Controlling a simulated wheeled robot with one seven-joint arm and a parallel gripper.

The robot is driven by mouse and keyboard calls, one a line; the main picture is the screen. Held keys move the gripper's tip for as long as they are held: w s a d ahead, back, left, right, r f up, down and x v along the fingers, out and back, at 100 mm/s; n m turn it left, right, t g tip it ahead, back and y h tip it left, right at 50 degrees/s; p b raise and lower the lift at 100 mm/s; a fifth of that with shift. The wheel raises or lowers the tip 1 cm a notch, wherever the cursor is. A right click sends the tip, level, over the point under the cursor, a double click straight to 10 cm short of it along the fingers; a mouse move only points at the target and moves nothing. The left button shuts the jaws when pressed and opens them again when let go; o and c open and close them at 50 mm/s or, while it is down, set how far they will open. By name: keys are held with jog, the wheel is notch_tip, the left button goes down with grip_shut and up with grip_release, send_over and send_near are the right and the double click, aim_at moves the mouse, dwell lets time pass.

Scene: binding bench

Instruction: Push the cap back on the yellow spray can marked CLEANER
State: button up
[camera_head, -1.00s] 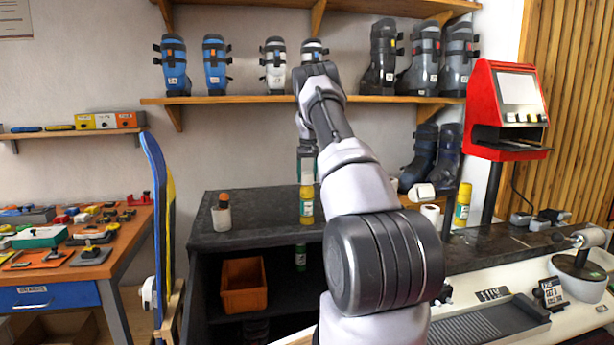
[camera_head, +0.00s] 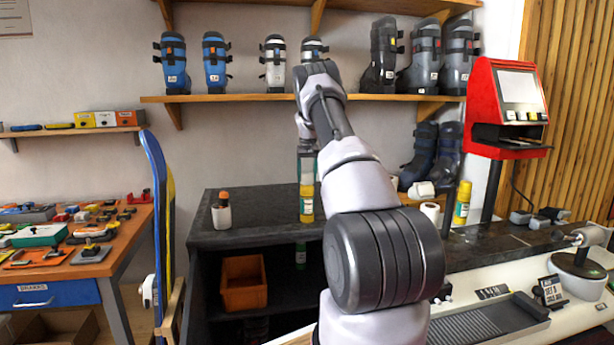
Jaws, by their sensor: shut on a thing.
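A yellow spray can (camera_head: 306,210) stands upright on the dark bench top, below the end of my arm. Its lettering is too small to read. My gripper (camera_head: 307,180) points straight down over the can and is shut at its top end, where the yellow cap would be. The fingertips and the cap are too small to make out apart, so I cannot tell whether the cap is fully seated. A second yellow can (camera_head: 462,204) stands upright farther right, beyond my arm; its marking is also unreadable.
A white container with a brown-orange top (camera_head: 222,211) stands left of the can. White rolls (camera_head: 430,212) are right of my arm. Bare bench top (camera_head: 262,215) lies between container and can.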

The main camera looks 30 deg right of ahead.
jog(key=shift+f, duration=0.15)
jog(key=o, duration=1.4)
jog(key=shift+r, duration=3.55)
grip_shut()
